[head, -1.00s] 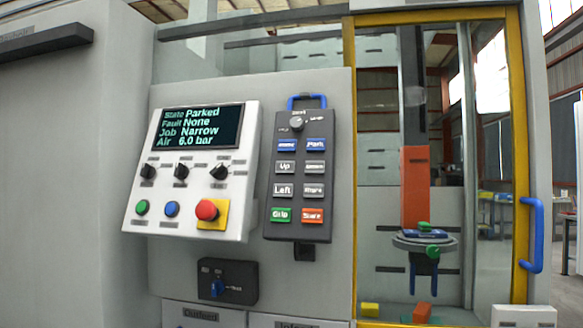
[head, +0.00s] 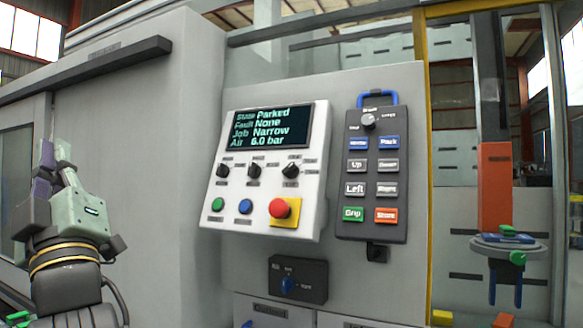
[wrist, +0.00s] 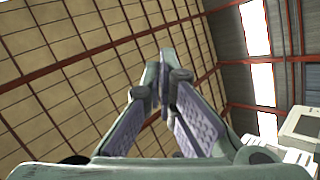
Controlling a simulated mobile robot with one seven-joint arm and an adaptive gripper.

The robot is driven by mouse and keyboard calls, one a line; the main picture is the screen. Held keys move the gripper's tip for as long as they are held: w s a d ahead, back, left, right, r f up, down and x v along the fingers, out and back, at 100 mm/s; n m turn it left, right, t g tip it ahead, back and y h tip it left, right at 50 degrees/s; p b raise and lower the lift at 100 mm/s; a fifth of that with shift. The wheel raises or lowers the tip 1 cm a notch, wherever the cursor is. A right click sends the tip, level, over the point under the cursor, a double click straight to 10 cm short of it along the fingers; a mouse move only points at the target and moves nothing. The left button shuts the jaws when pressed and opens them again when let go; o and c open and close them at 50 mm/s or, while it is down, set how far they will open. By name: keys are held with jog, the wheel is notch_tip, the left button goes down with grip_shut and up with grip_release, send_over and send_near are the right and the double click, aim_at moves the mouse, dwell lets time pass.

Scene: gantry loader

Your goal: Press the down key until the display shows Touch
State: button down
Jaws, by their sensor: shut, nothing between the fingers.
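The pendant (head: 372,222) hangs on the grey panel, with rows of keys. The grey down key (head: 387,165) is in its right column, beside the up key (head: 356,165). The display (head: 269,127) on the white console reads State Parked, Fault None, Job Narrow, Air 6.0 bar. My gripper (head: 50,158) is at the far left in the head view, pointing up, well apart from the pendant. Its fingers are shut and empty. In the wrist view the fingertips (wrist: 158,82) meet in front of the ceiling, and no keys show there.
The console carries knobs, green and blue buttons and a red stop button (head: 279,208). A dark switch box (head: 298,280) is below. A dark bar (head: 95,72) sticks out from the wall above my gripper. The yellow-framed gantry bay with an orange column (head: 495,185) stands at right.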

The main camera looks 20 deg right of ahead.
aim_at(382, 159)
jog(key=w+d+r+m+g+h, duration=0.15)
jog(key=d+h, duration=0.45)
jog(key=d, duration=0.6)
jog(key=w+d+r+m+h, duration=0.1)
jog(key=d+r+m+h, duration=0.1)
jog(key=d+h, duration=0.8)
jog(key=s+d+g, duration=0.1)
jog(key=s+d, duration=0.2)
jog(key=d, duration=0.4)
jog(key=s+d+n+g, duration=0.1)
jog(key=s+d+g, duration=0.1)
jog(key=s+d, duration=0.2)
jog(key=s+d+g+h, duration=0.1)
jog(key=s+d, duration=0.3)
jog(key=d, duration=0.6)
jog(key=shift+d+r, duration=0.15)
jog(key=shift+d, duration=0.05)
jog(key=shift+n+g, duration=0.25)
jog(key=shift+n, duration=0.1)
jog(key=shift+w+d+f, duration=0.5)
jog(key=shift+w+d, duration=0.4)
jog(key=shift+d, duration=0.15)
jog(key=shift+w+d+f, duration=0.5)
jog(key=shift+w+d, duration=0.35)
jog(key=shift+d, duration=0.2)
jog(key=shift+w+d+f, duration=0.5)
jog(key=shift+w+d, duration=0.4)
jog(key=shift+d, duration=0.15)
jog(key=shift+w+d+f, duration=0.1)
